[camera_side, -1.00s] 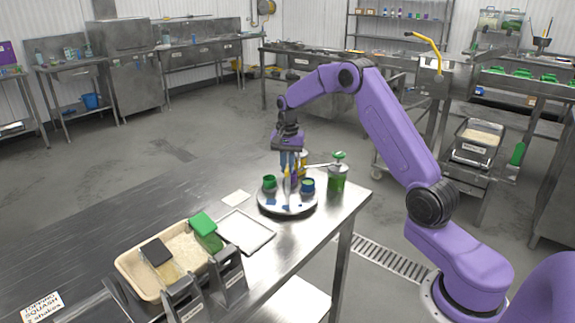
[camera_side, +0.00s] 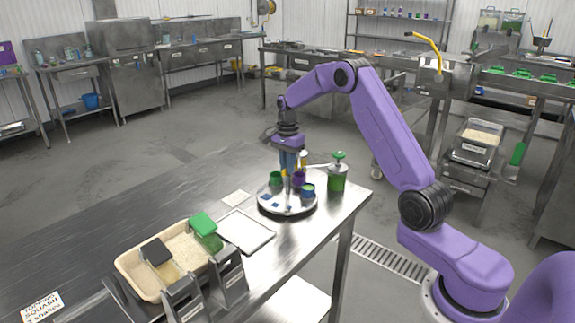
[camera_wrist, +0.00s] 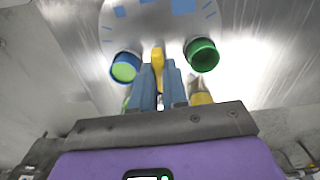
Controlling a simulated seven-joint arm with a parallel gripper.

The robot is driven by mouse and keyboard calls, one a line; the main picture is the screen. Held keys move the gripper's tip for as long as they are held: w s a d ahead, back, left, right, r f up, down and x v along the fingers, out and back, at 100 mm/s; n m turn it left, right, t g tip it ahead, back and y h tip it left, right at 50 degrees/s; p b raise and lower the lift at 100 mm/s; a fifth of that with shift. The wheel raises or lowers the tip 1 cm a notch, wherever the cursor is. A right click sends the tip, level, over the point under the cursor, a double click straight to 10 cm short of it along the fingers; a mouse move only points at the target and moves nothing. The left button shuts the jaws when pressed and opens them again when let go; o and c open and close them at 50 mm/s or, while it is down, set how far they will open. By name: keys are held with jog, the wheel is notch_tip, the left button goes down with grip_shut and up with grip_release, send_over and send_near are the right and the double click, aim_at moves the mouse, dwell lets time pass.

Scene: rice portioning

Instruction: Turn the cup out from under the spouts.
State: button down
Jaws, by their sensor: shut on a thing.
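A round pale turntable (camera_side: 285,207) with blue patches stands near the table's far end. It carries a green cup (camera_side: 276,178) at left, a purple cup (camera_side: 299,180) at the back and a blue cup (camera_side: 308,190) at right. The wrist view shows the blue cup (camera_wrist: 126,66), green inside, and the green cup (camera_wrist: 202,54). My gripper (camera_side: 288,172) points down over the turntable, its blue fingers shut on a yellow peg (camera_wrist: 158,60) between these cups. A green pump bottle (camera_side: 337,179) stands behind right, its spout reaching left near the purple cup. Whether it is above that cup, I cannot tell.
A yellow-topped bottle (camera_side: 303,160) stands behind the turntable, partly hidden by my gripper. A flat tray (camera_side: 246,232) and a small white card (camera_side: 236,198) lie to the left. A beige rice bin (camera_side: 128,262) with scoops stands at front left.

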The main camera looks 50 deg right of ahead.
jog(key=shift+r+m, duration=0.1)
jog(key=shift+m, duration=0.3)
dwell(0.4)
jog(key=c, duration=1.1)
grip_release()
jog(key=shift+c, duration=0.2)
notch_tip(320, 180, up, 17)
jog(key=shift+r, duration=0.15)
